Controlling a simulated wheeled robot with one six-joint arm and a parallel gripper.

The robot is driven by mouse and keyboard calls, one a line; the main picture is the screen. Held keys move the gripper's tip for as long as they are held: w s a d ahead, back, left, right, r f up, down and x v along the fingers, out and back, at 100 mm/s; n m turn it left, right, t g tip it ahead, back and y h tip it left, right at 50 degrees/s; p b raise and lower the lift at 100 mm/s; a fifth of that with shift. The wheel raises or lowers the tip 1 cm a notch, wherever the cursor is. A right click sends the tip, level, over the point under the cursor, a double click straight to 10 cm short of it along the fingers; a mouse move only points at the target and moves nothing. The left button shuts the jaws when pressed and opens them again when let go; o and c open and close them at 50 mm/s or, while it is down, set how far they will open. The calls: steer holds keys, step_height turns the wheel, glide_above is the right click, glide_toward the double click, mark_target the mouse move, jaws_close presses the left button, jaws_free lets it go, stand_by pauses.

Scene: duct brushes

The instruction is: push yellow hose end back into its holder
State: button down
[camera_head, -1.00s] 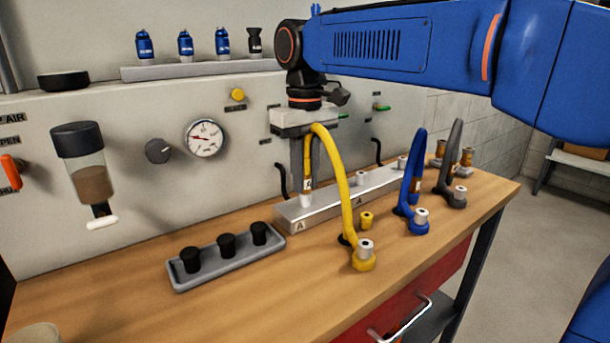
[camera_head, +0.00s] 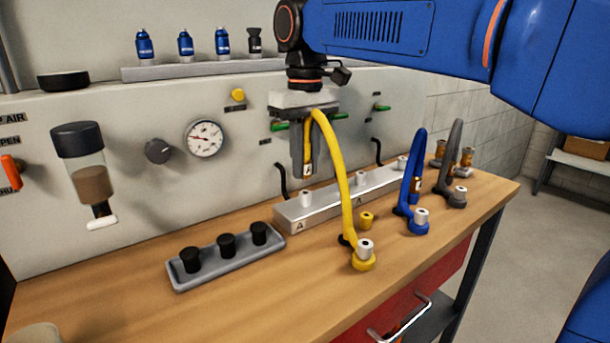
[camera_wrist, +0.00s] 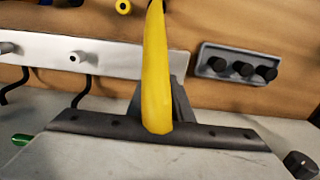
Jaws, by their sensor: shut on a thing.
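My gripper (camera_head: 304,172) is shut on the end part of the yellow hose (camera_head: 334,160) and points down. A small white tag with a letter shows between the fingers. The held end is above the leftmost white nozzle (camera_head: 305,198) of the metal rail, with a gap between them. The hose arches right and down to the table, beside a yellow round base with a white-topped fitting (camera_head: 365,250). In the wrist view the hose (camera_wrist: 155,75) crosses in front of the fingers and hides its end. I cannot tell which fitting is its holder.
The metal rail (camera_head: 290,218) runs along the panel. The blue hose (camera_head: 411,175) and grey hose (camera_head: 452,160) stand to the right. A grey tray (camera_head: 200,278) with black caps lies front left. A small yellow fitting (camera_head: 366,220) stands behind the yellow base.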

steer(key=shift+r, duration=1.3)
